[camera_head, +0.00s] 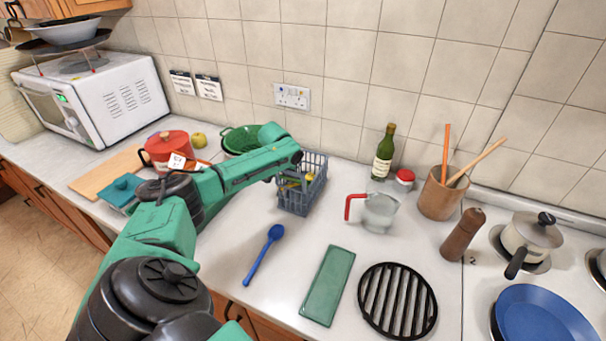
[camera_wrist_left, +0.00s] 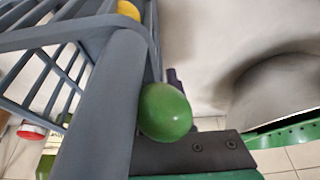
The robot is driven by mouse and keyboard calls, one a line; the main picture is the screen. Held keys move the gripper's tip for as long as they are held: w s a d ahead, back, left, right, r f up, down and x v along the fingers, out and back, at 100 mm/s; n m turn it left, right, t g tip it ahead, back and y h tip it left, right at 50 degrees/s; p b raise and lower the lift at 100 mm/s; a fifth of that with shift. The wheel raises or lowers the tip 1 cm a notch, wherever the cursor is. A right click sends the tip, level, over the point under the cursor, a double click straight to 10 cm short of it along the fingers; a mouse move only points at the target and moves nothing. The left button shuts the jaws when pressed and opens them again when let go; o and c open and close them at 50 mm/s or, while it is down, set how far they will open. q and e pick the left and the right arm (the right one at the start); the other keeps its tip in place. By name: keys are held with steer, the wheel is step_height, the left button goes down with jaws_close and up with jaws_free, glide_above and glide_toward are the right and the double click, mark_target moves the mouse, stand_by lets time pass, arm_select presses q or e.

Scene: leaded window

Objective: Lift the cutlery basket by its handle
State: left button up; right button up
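The grey-blue cutlery basket (camera_head: 296,203) stands on the white counter near the back wall, with yellow pieces inside. In the left wrist view the basket (camera_wrist_left: 40,85) fills the left side, and a thick grey bar, seemingly its handle (camera_wrist_left: 100,105), runs close to the camera. A green rounded thing (camera_wrist_left: 165,112) sits beside that bar. My left gripper's dark finger (camera_wrist_left: 195,152) is beside the bar, below the green thing. In the head view my arm ends over the basket and hides the handle and fingertips. I cannot tell whether the fingers are closed on it. My right gripper is out of view.
A green colander (camera_head: 245,138) is behind my arm, left of the basket. A measuring jug (camera_head: 380,213) and wine bottle (camera_head: 384,155) stand to the right. A blue spoon (camera_head: 263,254), green mat (camera_head: 328,285) and black grate (camera_head: 397,300) lie in front.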

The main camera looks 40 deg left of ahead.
arm_select(q)
steer(key=shift+w+a+f, duration=0.1)
steer(key=shift+w+f, duration=0.1)
steer(key=shift+f, duration=0.25)
steer(key=shift+s, duration=0.1)
jaws_close()
steer(key=shift+r, duration=0.1)
stand_by(0.9)
